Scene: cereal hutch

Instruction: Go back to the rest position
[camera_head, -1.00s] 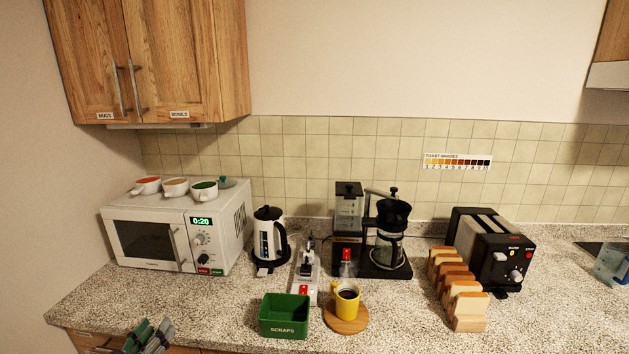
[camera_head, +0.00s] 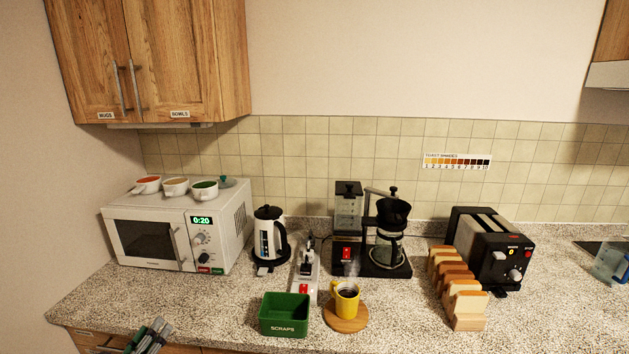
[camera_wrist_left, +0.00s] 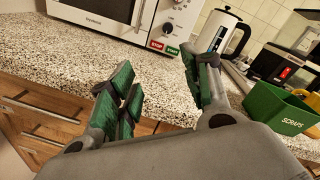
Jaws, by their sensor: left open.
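My left gripper (camera_head: 150,338) is at the bottom left of the head view, in front of the counter's front edge and below the microwave. In the left wrist view the same gripper (camera_wrist_left: 160,95) has its two green-padded fingers spread apart with nothing between them. Counter and drawer fronts show beyond the fingers. My right gripper is in neither view.
A white microwave (camera_head: 150,243) showing 0:20 stands at the left with cups on top. A green scraps bin (camera_head: 284,316), a yellow mug (camera_head: 347,302) on a round wooden board, a kettle (camera_head: 268,238), a coffee maker (camera_head: 386,262) and a toaster (camera_head: 487,250) stand on the counter (camera_head: 200,310).

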